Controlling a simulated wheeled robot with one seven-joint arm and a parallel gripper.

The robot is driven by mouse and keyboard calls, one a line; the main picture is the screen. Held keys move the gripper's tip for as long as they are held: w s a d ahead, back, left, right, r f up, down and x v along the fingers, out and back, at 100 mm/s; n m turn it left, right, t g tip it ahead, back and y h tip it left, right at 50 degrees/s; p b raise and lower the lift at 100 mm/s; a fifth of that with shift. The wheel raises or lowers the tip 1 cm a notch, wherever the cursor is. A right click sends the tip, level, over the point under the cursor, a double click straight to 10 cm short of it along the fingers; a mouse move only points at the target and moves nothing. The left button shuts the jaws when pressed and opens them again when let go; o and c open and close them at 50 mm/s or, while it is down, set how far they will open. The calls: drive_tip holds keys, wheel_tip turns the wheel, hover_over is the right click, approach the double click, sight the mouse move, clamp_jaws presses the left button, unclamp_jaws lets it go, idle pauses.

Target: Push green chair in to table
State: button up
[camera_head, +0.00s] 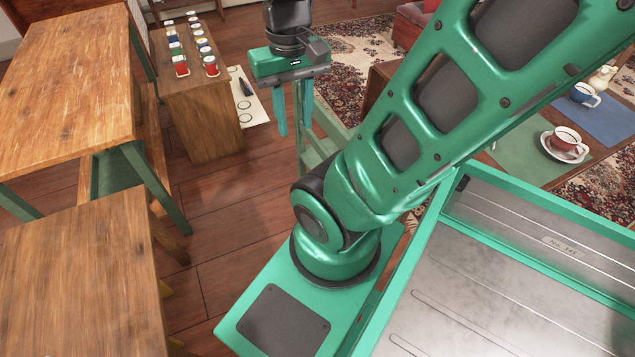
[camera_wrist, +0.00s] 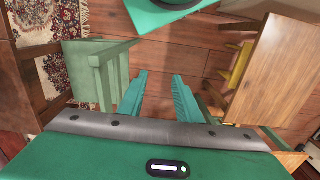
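The green chair (camera_head: 318,150) is pale green and mostly hidden behind my gripper and arm in the head view. In the wrist view the chair (camera_wrist: 100,75) stands left of my fingers, with its slatted part nearest them and a flat panel to its left. A wooden table (camera_head: 380,80), partly hidden by my arm, stands right of the chair in the head view. My gripper (camera_head: 293,110) points down beside the chair. In the wrist view its two teal fingers (camera_wrist: 160,98) are apart with nothing between them. I cannot tell whether they touch the chair.
A patterned rug (camera_head: 350,50) lies beyond. At left are a large wooden table (camera_head: 60,80), a low bench with paint pots (camera_head: 205,120) and a nearer wooden top (camera_head: 80,280). Bare floor (camera_head: 235,205) lies between.

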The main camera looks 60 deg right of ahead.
drive_tip(key=shift+o, duration=1.2)
drive_tip(key=shift+s+r, duration=0.15)
drive_tip(key=shift+s, duration=0.2)
drive_tip(key=w+d+f+m+g+h, duration=0.1)
drive_tip(key=w+d+f+g, duration=0.15)
drive_tip(key=w, duration=0.35)
drive_tip(key=w+d+f+g+h, duration=0.1)
drive_tip(key=w+d+f+g, duration=0.2)
drive_tip(key=w, duration=0.4)
drive_tip(key=w+d+f+g+h, duration=0.2)
drive_tip(key=w+d+f+h, duration=0.1)
drive_tip(key=w+f, duration=0.75)
wheel_tip(320, 180, down, 21)
drive_tip(key=g+h, duration=0.2)
drive_tip(key=h, duration=0.3)
drive_tip(key=s+d+f+n+t+h, duration=0.1)
drive_tip(key=s+f+h, duration=0.2)
drive_tip(key=f, duration=0.5)
drive_tip(key=s+d+f+n+t+h, duration=0.1)
drive_tip(key=s+f+h, duration=0.25)
drive_tip(key=f, duration=0.55)
drive_tip(key=shift+g+y, duration=0.25)
drive_tip(key=x, duration=1.6)
drive_tip(key=shift+r, duration=0.25)
